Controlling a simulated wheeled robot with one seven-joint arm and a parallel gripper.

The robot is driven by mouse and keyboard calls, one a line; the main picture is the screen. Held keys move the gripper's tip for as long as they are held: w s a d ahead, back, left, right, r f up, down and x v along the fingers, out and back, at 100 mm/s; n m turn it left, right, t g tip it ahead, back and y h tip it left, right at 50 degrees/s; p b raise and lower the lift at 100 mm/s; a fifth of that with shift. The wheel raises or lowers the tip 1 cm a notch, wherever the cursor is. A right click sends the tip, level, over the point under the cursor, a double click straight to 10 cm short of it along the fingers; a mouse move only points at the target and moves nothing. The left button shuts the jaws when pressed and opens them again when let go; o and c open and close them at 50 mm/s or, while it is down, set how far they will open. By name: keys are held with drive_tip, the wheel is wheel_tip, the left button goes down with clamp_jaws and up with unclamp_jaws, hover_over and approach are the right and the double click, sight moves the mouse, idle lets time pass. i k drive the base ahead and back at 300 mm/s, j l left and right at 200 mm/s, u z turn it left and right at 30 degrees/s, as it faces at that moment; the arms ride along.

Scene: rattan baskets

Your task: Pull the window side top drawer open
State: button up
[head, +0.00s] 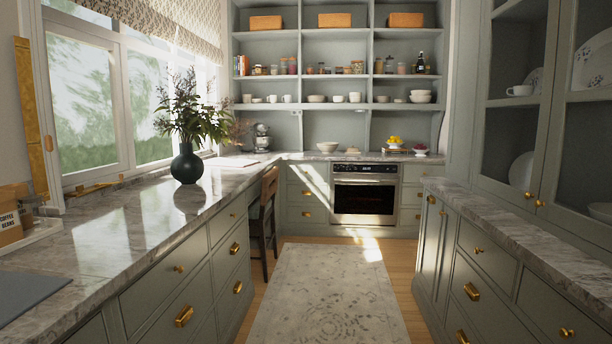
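On the left, under the window, runs a grey-green cabinet with a marble counter. Its nearer top drawer (150,291) has a small brass knob (179,268) and looks shut. A farther top drawer (220,227) in the same row also looks shut. Below them are deeper drawers with brass cup pulls (184,316). Which top drawer the task means, I cannot tell. My gripper is not in view.
The aisle between the cabinets is free, with a pale rug (327,296) on the wood floor. A wooden chair (266,212) stands by the left counter's far end. A right cabinet (480,270) borders the aisle. A dark vase (186,164) stands on the left counter.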

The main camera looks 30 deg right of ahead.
sight(298, 171)
drive_tip(key=i+j, duration=0.15)
drive_tip(key=i, duration=0.15)
drive_tip(key=i+j, duration=0.15)
drive_tip(key=i, duration=0.15)
drive_tip(key=i+z, duration=0.3)
drive_tip(key=i, duration=0.65)
drive_tip(key=i+j+z, duration=0.1)
drive_tip(key=i+z, duration=0.2)
drive_tip(key=i, duration=0.65)
drive_tip(key=i+z, duration=0.25)
drive_tip(key=i, duration=0.7)
drive_tip(key=i+j+z, duration=0.2)
drive_tip(key=i, duration=0.75)
drive_tip(key=i+l, duration=0.1)
drive_tip(key=i, duration=0.85)
drive_tip(key=i+l+u, duration=0.1)
drive_tip(key=i, duration=0.85)
drive_tip(key=i+l+u, duration=0.2)
drive_tip(key=i+u, duration=0.2)
drive_tip(key=i+l+u, duration=0.35)
drive_tip(key=i, duration=0.25)
drive_tip(key=i+l+u, duration=0.4)
drive_tip(key=l, duration=0.15)
drive_tip(key=i+l+u, duration=0.35)
drive_tip(key=l, duration=0.25)
